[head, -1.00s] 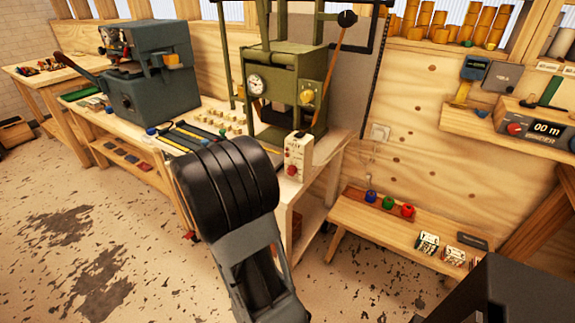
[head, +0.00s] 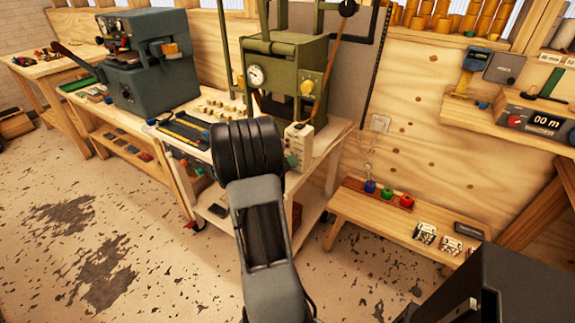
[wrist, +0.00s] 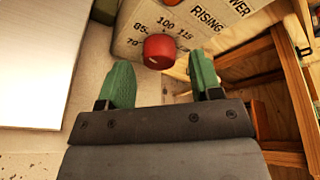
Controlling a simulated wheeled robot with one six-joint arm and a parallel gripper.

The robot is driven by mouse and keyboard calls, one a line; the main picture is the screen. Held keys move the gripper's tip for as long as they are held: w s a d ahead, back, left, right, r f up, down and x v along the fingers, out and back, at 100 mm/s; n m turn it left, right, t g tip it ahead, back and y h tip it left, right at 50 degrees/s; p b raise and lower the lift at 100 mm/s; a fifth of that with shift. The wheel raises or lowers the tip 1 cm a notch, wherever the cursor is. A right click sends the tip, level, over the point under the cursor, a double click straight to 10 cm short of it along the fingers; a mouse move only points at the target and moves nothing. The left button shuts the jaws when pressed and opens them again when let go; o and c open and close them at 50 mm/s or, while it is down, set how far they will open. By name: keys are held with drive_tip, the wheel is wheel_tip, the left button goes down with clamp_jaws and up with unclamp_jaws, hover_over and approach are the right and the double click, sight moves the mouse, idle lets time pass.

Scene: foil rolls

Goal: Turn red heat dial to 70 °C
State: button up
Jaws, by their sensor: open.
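The red heat dial (wrist: 159,51) is a round knob on the cream control box (wrist: 205,38) in the wrist view. Printed numbers 70, 85, 100 and 115 lie around it. A small pale mark shows on the dial's lower left, too small to read a setting from. My gripper (wrist: 160,80) is open, its green fingers spread either side of the dial, which lies between and a little beyond the tips, with no contact visible. In the head view the control box (head: 299,138) stands at the bench end, its dial hidden behind my arm and gripper.
The green press (head: 285,75) stands behind the box on the wooden bench (head: 335,132). Tools lie left of it. A low bench (head: 400,225) with coloured knobs stands to the right. A pale flat surface (wrist: 45,60) fills the wrist view's upper left.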

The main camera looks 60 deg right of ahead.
drive_tip(key=shift+s+d+f, duration=0.1)
drive_tip(key=shift+d+f, duration=0.05)
drive_tip(key=shift+d, duration=0.3)
drive_tip(key=shift+c, duration=0.2)
drive_tip(key=c, duration=0.9)
drive_tip(key=shift+o, duration=0.2)
drive_tip(key=n+b, duration=0.1)
drive_tip(key=n, duration=0.1)
drive_tip(key=n+g+b, duration=0.1)
drive_tip(key=shift+f+n+g+h, duration=0.2)
drive_tip(key=shift+n+g+h, duration=0.1)
drive_tip(key=shift+n+h, duration=0.1)
drive_tip(key=shift+n+g+h+b, duration=0.55)
drive_tip(key=shift+n+b, duration=0.55)
drive_tip(key=shift+n, duration=0.8)
